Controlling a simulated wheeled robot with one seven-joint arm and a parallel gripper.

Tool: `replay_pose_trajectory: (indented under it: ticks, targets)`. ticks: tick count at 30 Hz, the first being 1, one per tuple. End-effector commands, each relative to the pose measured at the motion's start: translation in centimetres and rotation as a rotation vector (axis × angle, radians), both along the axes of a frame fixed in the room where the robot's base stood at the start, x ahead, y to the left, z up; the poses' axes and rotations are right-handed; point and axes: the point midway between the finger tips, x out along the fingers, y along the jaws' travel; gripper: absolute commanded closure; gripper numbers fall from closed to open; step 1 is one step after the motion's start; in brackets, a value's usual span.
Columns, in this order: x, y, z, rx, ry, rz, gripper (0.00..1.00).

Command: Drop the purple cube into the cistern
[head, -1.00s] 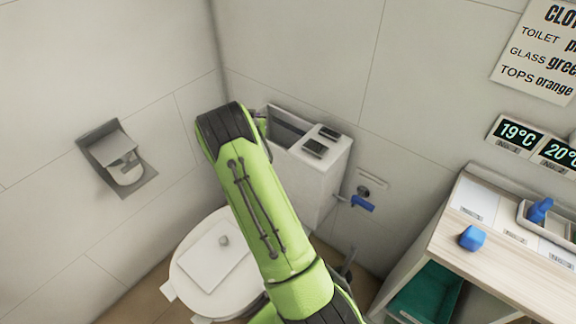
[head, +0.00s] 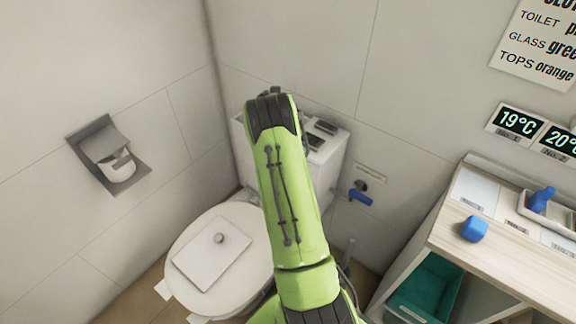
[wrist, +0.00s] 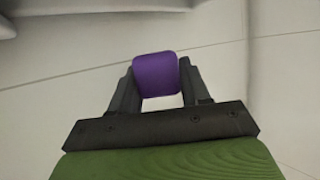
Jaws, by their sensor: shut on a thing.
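In the wrist view my gripper (wrist: 157,92) is shut on the purple cube (wrist: 156,73), which sits between the fingertips. Pale wall fills the background there. In the head view my green arm reaches up in front of the white cistern (head: 325,162) behind the toilet. The arm hides much of the cistern, including most of its open top. The gripper and the cube are hidden behind the arm in the head view, so I cannot tell how they stand relative to the opening.
The toilet's closed lid (head: 185,235) bears a flat white plate with a knob. A blue valve handle (head: 360,197) is on the wall right of the cistern. A wooden-topped cart (head: 500,262) at right holds a blue cube (head: 474,229) and a tray. A paper holder (head: 108,157) is at left.

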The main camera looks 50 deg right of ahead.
Motion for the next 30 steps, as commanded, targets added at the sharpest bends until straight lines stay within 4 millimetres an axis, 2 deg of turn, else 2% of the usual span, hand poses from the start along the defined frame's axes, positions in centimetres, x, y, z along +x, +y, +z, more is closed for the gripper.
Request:
replay_pose_trajectory:
  ticks: [6,7,12,23,30]
  targets:
    - [0.0,0.0,0.0,-0.001,-0.001,0.0,0.84]
    - [0.0,0.0,0.0,-0.001,-0.001,0.0,0.5]
    - [0.0,0.0,0.0,-0.001,-0.001,0.0,0.24]
    - [-0.3,0.4,0.3,-0.001,-0.001,0.0,0.24]
    - [-3.3,3.8,2.3,0.0,0.0,0.001,0.24]
